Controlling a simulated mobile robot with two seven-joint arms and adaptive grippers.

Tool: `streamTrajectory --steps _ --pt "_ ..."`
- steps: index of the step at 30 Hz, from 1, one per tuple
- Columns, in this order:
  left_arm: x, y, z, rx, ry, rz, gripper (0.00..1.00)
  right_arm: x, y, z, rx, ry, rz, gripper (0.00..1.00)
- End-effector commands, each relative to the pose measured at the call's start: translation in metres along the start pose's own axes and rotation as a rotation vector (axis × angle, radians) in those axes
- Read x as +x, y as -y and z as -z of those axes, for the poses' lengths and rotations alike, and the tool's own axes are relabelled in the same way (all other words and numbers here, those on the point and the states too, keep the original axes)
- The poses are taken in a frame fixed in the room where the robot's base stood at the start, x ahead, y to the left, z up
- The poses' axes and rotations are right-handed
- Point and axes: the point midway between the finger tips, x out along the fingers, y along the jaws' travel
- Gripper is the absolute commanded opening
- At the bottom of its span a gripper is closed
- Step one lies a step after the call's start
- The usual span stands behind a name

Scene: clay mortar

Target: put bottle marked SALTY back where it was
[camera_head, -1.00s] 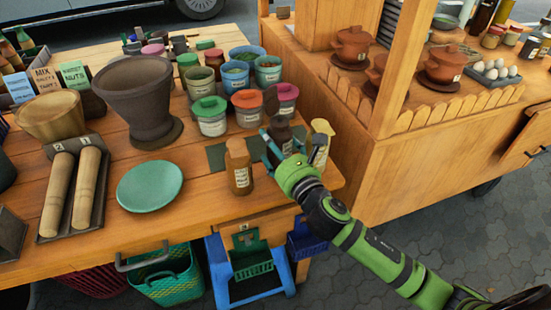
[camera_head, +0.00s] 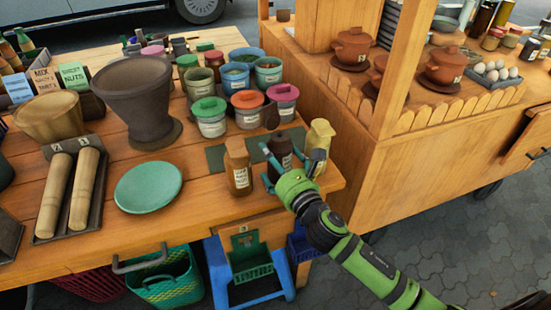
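A dark brown bottle (camera_head: 279,148) with a pale label stands upright or nearly so near the right end of the wooden table, by the dark green mat (camera_head: 216,158). My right gripper (camera_head: 290,160) reaches in from the right with its fingers around this bottle; whether they press on it is unclear. A lighter brown bottle (camera_head: 238,168) with a white label stands to the left. A yellow bottle (camera_head: 320,136) stands just right, partly behind the gripper. The label writing is too small to read, so I cannot tell which is SALTY. My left gripper is out of view.
Lidded jars (camera_head: 210,117) and cups crowd behind the mat. A green plate (camera_head: 149,187), a mortar (camera_head: 140,100) and two pestles (camera_head: 55,195) are to the left. The cart (camera_head: 370,160) stands close on the right. The table's front edge is near.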

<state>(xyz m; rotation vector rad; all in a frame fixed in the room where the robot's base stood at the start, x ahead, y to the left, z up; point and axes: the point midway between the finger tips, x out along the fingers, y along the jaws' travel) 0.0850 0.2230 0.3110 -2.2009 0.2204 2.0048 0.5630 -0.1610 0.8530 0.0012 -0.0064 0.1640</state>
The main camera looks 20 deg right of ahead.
Motion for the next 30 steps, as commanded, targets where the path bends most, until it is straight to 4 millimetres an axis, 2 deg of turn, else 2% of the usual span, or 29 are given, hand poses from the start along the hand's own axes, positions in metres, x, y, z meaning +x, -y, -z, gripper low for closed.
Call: streamTrajectory --steps 5,8,21,25,30 --pt "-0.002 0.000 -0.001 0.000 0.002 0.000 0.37 0.000 0.000 -0.004 -0.001 0.001 0.000 1.00" --pt "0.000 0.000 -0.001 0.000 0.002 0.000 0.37 -0.010 0.000 -0.001 0.000 -0.002 0.000 1.00" --pt "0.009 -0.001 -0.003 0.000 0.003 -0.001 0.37 -0.096 0.000 0.000 0.000 -0.002 -0.001 1.00" --pt "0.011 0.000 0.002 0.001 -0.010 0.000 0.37 -0.111 0.000 0.000 0.000 -0.002 0.000 1.00" --pt "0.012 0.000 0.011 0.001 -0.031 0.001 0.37 -0.119 0.000 -0.002 0.000 0.001 0.000 1.00"
